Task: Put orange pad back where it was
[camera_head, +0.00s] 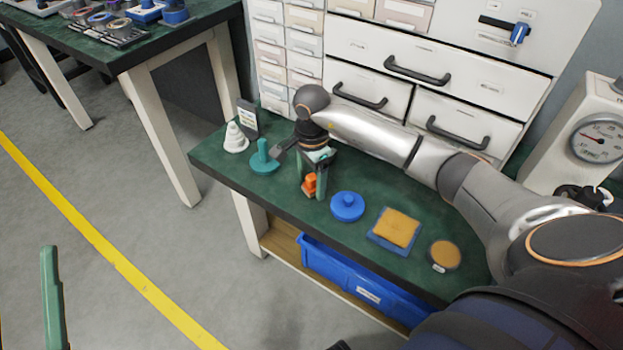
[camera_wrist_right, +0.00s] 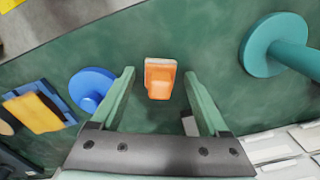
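The orange pad (camera_head: 310,182), a small block with a raised grip, is on the green bench top. In the right wrist view the orange pad (camera_wrist_right: 160,76) lies between and just beyond my fingertips. My right gripper (camera_head: 311,186) is open above it, fingers pointing down on either side; the right wrist view shows a clear gap between each finger (camera_wrist_right: 161,98) and the pad. I see no contact. Of my left gripper, only a green finger (camera_head: 52,298) shows at the lower left, away from the bench.
A teal handled disc (camera_head: 263,162) and a white stepped cone (camera_head: 235,138) stand left of the pad. A blue knobbed disc (camera_head: 347,206), a yellow-orange sponge (camera_head: 397,228) on a blue tray, and a round tan pad (camera_head: 444,254) lie to the right. Drawers (camera_head: 430,60) rise behind.

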